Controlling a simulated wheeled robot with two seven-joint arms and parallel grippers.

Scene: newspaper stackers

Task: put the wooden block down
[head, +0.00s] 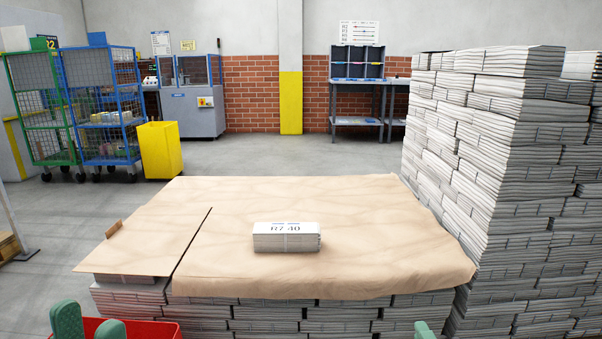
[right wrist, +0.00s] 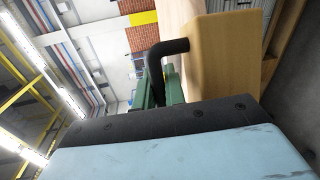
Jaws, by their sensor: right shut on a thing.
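The wooden block (right wrist: 228,55) is pale wood with a black bent handle (right wrist: 165,50), and shows close up in the right wrist view. My right gripper (right wrist: 166,88) has its green fingers at the handle and is shut on the block by it. In the head view only a green tip of my right gripper (head: 424,330) shows at the bottom edge, and the block is out of view there. My left gripper (head: 89,326) is at the bottom left of the head view. Its two green fingers are apart with nothing seen between them.
A paper-covered newspaper stack (head: 370,215) bears a white bundle marked R7 40 (head: 286,243). A tall newspaper stack (head: 470,150) stands at right. A red crate (head: 150,328) is by my left gripper.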

